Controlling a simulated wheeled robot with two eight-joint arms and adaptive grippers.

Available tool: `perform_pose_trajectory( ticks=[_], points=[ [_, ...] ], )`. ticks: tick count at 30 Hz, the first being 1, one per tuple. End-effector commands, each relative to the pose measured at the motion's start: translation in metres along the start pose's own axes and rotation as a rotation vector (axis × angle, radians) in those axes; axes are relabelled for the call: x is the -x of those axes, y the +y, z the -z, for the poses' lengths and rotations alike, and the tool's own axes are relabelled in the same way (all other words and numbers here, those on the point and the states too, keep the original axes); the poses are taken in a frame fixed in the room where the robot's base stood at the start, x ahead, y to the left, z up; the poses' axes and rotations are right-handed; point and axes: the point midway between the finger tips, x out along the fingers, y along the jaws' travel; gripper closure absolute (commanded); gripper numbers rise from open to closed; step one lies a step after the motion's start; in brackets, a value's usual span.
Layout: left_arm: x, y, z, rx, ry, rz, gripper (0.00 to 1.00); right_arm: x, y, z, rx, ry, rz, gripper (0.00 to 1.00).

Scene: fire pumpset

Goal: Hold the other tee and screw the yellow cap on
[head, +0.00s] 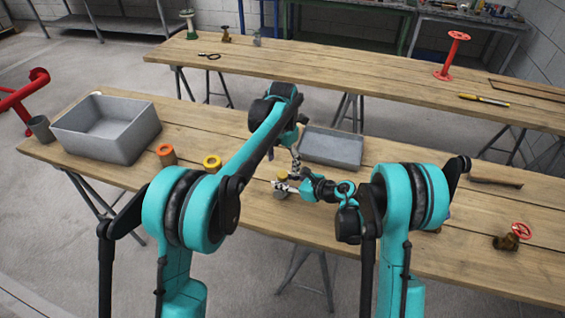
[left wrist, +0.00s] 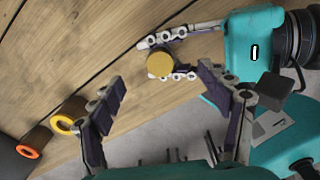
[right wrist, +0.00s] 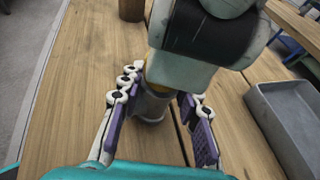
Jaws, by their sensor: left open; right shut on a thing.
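The grey tee (right wrist: 151,106) stands on the near table between the fingers of my right gripper (right wrist: 155,110), which is shut on it. The round yellow cap (left wrist: 160,64) sits on top of the tee; how far it is screwed on cannot be told. It also shows in the head view (head: 282,177). My left gripper (left wrist: 158,95) is open and empty, above and close to the cap, its fingers apart from it. In the right wrist view my left arm hides much of the cap and the tee's top.
A yellow-ringed fitting (head: 212,163) and an orange-ringed fitting (head: 166,155) stand to the left. A large grey bin (head: 105,140) is farther left. A grey tray (head: 332,150) lies just behind my right gripper. A red-wheeled valve (head: 508,240) is at the right.

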Motion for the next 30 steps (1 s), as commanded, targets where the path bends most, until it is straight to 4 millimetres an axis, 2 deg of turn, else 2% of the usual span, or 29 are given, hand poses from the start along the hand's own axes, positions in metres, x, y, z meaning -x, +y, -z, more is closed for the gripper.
perform_pose_trajectory(
  ticks=[5,12,18,24,30],
  points=[
    [0.019,0.0,0.0,0.0,0.0,0.0,0.23,0.0,0.0,0.0,0.0,0.0,0.0,1.0],
    [0.07,0.0,0.0,0.0,0.0,0.0,0.23,0.0,0.0,0.0,0.0,0.0,0.0,1.0],
    [0.104,0.0,0.0,0.0,0.0,0.0,0.23,0.0,0.0,0.0,0.0,0.0,0.0,1.0],
    [0.118,0.0,0.0,0.0,0.0,0.0,0.23,0.0,0.0,0.0,0.0,0.0,0.0,1.0],
    [0.119,0.0,0.0,0.0,0.0,0.0,0.23,0.0,0.0,0.0,0.0,0.0,0.0,1.0]
  ],
)
